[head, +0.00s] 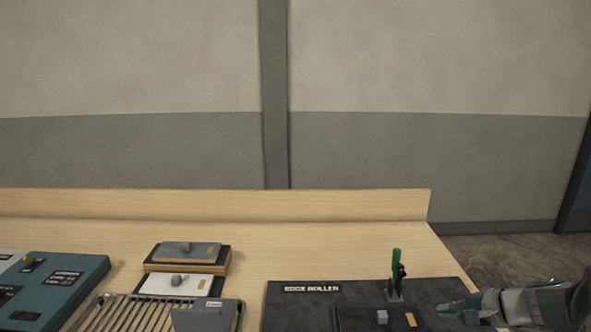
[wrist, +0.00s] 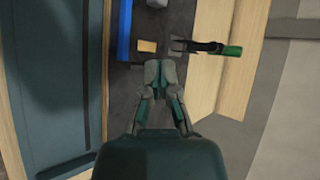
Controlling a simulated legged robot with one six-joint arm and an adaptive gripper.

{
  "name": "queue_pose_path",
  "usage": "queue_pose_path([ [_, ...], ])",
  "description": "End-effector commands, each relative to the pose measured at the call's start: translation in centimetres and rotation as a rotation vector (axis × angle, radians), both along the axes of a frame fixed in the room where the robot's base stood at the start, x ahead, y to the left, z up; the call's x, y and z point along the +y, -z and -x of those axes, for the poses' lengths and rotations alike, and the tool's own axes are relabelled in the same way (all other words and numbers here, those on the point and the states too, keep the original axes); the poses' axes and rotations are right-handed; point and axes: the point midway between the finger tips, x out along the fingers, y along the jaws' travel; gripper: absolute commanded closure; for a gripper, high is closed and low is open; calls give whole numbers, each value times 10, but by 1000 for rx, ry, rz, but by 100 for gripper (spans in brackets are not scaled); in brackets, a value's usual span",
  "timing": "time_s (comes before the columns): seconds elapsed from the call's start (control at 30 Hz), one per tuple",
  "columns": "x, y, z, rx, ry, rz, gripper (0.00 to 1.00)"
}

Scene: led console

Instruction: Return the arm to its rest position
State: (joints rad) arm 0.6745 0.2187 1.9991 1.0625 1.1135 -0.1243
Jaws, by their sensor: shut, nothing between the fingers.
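My gripper (head: 459,308) shows at the lower right of the head view, at the right end of the black Edge Roller panel (head: 285,312). In the wrist view my gripper (wrist: 160,68) is shut, with its fingertips together and nothing between them. A lever with a green handle (head: 396,262) stands on the panel, to the left of my gripper in the head view. In the wrist view the green handle (wrist: 226,50) lies beyond and to the right of the fingertips, apart from them. The lower part of my arm is out of the head view.
A wooden desk (head: 340,240) with a raised back edge carries the consoles. A teal console (head: 75,268) is at the left. Grey and white switch boxes (head: 185,252) and a slatted grille (head: 125,314) lie between. Bare floor (head: 510,255) shows to the right of the desk.

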Motion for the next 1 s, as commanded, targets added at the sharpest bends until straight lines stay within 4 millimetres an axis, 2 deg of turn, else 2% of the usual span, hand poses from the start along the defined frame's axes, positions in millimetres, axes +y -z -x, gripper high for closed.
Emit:
queue_pose_path([
  [0.17,31,-11,14,12,-91,89,100],
  [0.33,67,-22,37,21,-207,211,100],
  [0.6,129,-41,103,1,-468,536,100],
  [0.8,152,-49,153,-61,-635,800,100],
  [1.0,160,-53,193,-153,-760,1044,100],
])
